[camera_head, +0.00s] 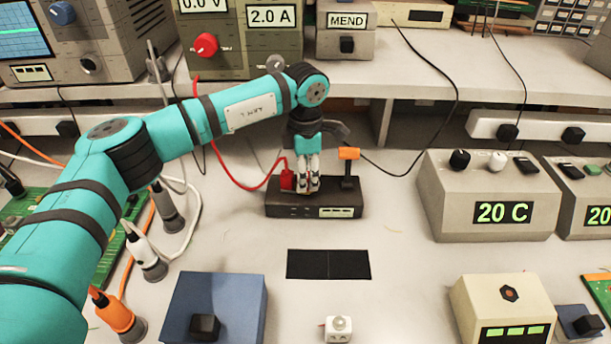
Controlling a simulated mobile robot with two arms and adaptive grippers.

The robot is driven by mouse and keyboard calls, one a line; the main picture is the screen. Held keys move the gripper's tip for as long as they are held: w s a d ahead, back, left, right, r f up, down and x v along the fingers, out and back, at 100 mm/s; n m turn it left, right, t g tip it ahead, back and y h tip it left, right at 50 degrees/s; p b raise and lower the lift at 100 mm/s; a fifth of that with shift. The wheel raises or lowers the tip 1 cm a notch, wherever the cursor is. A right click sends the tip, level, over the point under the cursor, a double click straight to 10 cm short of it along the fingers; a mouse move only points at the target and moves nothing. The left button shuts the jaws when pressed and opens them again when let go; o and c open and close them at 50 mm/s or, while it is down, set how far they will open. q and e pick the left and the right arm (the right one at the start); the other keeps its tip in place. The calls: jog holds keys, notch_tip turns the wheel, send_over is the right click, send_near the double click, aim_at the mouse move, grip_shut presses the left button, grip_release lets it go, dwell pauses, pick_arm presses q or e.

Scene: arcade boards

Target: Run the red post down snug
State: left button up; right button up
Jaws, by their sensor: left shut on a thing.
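A dark terminal box (285,211) sits on the bench near the middle of the view. My left gripper (308,185) points down over its top and is shut on the red post, which its fingers mostly hide. A red plug or cap (287,181), with a red lead running into it, stands on the box just left of the fingers. How far down the post sits cannot be told. A black post with an orange top (348,154) stands upright on the box to the right of my gripper. My right gripper is not in view.
A black pad (328,264) lies in front of the terminal box. Temperature units (485,196) stand at the right, and a blue box (215,300) is at front left. The red lead (240,187) and a black cable (425,148) curve behind.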

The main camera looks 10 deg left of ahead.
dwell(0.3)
pick_arm(q)
jog(key=o, duration=1.1)
jog(key=shift+o, duration=0.2)
notch_tip(320, 180, up, 12)
